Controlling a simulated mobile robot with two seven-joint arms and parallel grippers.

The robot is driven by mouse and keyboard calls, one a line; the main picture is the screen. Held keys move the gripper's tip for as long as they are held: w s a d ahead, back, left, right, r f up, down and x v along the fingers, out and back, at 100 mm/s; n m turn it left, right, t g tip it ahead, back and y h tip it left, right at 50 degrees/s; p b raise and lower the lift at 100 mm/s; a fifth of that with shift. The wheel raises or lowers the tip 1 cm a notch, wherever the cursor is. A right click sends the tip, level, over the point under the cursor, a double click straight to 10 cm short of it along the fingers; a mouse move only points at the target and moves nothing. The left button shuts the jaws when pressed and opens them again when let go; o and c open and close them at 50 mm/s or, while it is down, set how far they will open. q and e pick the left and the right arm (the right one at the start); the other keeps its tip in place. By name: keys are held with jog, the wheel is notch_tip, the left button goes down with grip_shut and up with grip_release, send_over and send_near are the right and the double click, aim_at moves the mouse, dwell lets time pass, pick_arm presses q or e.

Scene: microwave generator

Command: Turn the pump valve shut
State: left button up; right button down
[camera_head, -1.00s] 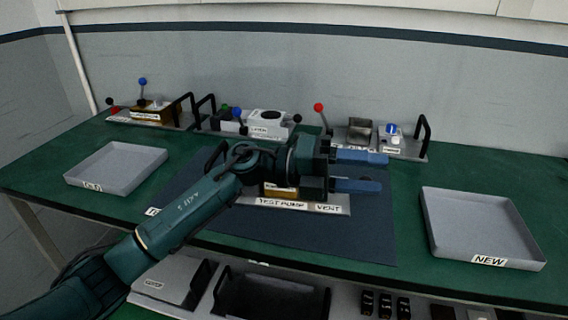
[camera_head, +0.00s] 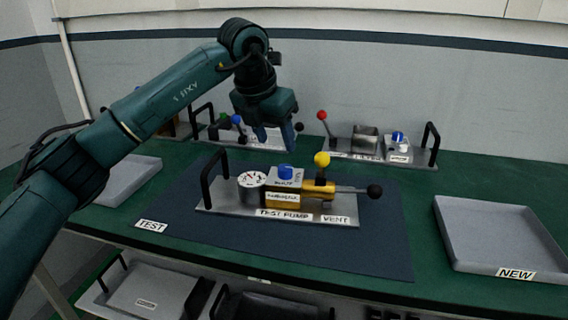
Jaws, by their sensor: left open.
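The test pump (camera_head: 290,197) sits on a grey plate labelled TEST PUMP and VENT, on a dark blue mat. It has a round gauge (camera_head: 251,181) at left, a blue knob (camera_head: 285,172) on the grey block, an upright lever with a yellow ball (camera_head: 321,160) and a brass body. A rod with a black ball (camera_head: 374,191) sticks out to the right. The frames do not make clear which part is the valve. My left gripper (camera_head: 276,143) is open and points down, above and behind the blue knob, apart from the pump. My right gripper is out of view.
A grey tray labelled NEW (camera_head: 500,232) stands at right; another tray (camera_head: 128,182) at left is partly behind my arm. Fixtures with a red-ball lever (camera_head: 322,115) and black handles line the back. A black handle (camera_head: 214,181) rises at the pump's left end.

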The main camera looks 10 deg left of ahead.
aim_at(285, 167)
pick_arm(q)
jog(key=x, duration=0.8)
jog(key=shift+f, duration=0.25)
jog(key=c, duration=1)
